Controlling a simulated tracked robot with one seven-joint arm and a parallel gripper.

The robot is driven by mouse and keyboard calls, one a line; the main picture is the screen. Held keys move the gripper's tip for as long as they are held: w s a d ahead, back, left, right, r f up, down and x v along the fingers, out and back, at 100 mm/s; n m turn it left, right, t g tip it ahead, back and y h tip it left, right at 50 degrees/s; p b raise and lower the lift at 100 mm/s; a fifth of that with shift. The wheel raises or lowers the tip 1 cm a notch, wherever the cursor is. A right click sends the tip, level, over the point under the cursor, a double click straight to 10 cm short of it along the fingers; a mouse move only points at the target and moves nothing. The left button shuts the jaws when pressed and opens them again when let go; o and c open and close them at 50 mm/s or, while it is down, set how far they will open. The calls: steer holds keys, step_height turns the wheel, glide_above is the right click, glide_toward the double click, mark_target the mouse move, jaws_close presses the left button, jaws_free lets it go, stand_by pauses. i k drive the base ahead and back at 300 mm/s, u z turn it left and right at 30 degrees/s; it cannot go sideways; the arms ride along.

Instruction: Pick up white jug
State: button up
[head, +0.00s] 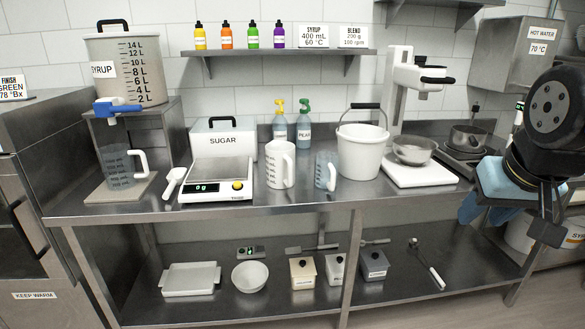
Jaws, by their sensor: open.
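The white jug (281,165) stands upright on the steel counter (330,196), in the middle of the head view, with graduation marks on its side and its handle to the right. My gripper (548,226) is at the right edge of the view, well to the right of the jug and apart from it. It is open, and I see nothing held in it. Part of my arm shows dark above it.
The scale (217,182) stands left of the jug and a clear blue-tinted measuring cup (326,170) close on its right. A white bucket (360,152) and the mixer (408,160) stand between the jug and my arm. The counter's front strip is clear.

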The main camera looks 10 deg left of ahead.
mark_target(280, 155)
steer(key=i, duration=0.95)
steer(key=u, duration=0.05)
